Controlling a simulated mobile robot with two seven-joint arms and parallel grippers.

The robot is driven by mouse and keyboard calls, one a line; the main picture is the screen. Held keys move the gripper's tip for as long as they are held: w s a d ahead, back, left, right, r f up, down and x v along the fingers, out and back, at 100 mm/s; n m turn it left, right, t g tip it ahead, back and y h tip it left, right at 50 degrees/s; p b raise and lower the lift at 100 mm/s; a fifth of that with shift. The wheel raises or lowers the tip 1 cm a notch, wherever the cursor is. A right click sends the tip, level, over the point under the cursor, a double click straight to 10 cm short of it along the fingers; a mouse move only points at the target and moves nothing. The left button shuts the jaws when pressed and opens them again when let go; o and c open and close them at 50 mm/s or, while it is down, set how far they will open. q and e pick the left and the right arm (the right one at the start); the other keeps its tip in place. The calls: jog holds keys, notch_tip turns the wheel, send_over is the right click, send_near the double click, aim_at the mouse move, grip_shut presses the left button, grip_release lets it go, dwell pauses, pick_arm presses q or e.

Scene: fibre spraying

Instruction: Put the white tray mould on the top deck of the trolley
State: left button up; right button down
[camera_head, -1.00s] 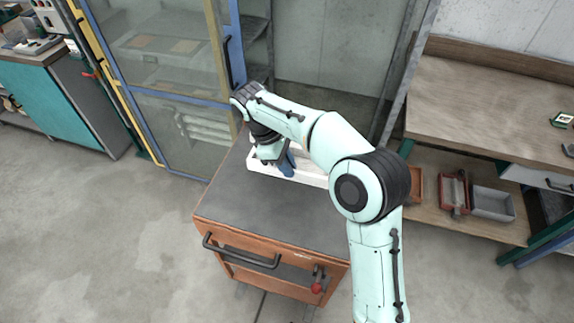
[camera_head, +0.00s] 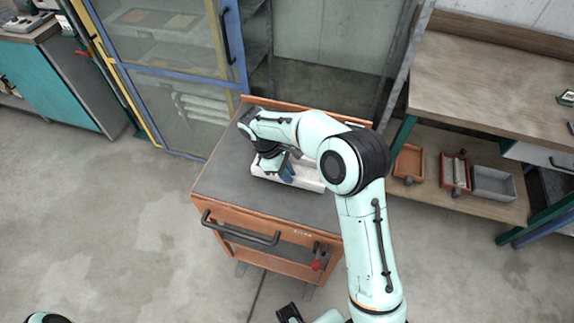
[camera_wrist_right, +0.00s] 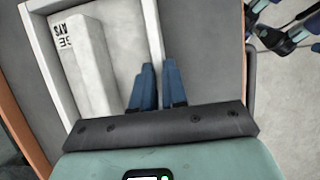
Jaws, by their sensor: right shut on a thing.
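The white tray mould (camera_head: 308,176) is over the top deck of the trolley (camera_head: 225,175), inside the deck's outline. My right arm hides part of it. My right gripper (camera_head: 287,172) is shut on the mould's long side wall. In the right wrist view, its blue fingers (camera_wrist_right: 158,88) straddle that wall, and the mould (camera_wrist_right: 118,45) shows a raised block and lettering inside. I cannot tell whether the mould touches the deck. Part of what looks like my left gripper (camera_wrist_right: 283,36) shows at the wrist view's upper right; its jaw opening is unclear.
The trolley has an orange body, a raised back edge (camera_head: 262,101) and a black front handle (camera_head: 240,230). A glass-door cabinet (camera_head: 170,70) stands behind left. A wooden workbench (camera_head: 490,90) stands right, with red and grey bins (camera_head: 492,184) on its lower shelf. The front deck is bare.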

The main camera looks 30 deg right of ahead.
jog(key=shift+f, duration=0.35)
jog(key=c, duration=1.6)
grip_release()
jog(key=shift+f, duration=0.2)
jog(key=o, duration=0.4)
jog(key=shift+o, duration=0.2)
pick_arm(q)
jog(key=shift+w+r+p, duration=0.3)
jog(key=shift+r+p, duration=0.25)
jog(key=shift+r, duration=0.1)
jog(key=shift+w+r+p, duration=0.25)
jog(key=shift+r+p, duration=0.3)
jog(key=shift+r, duration=0.05)
pick_arm(e)
jog(key=v, duration=1.2)
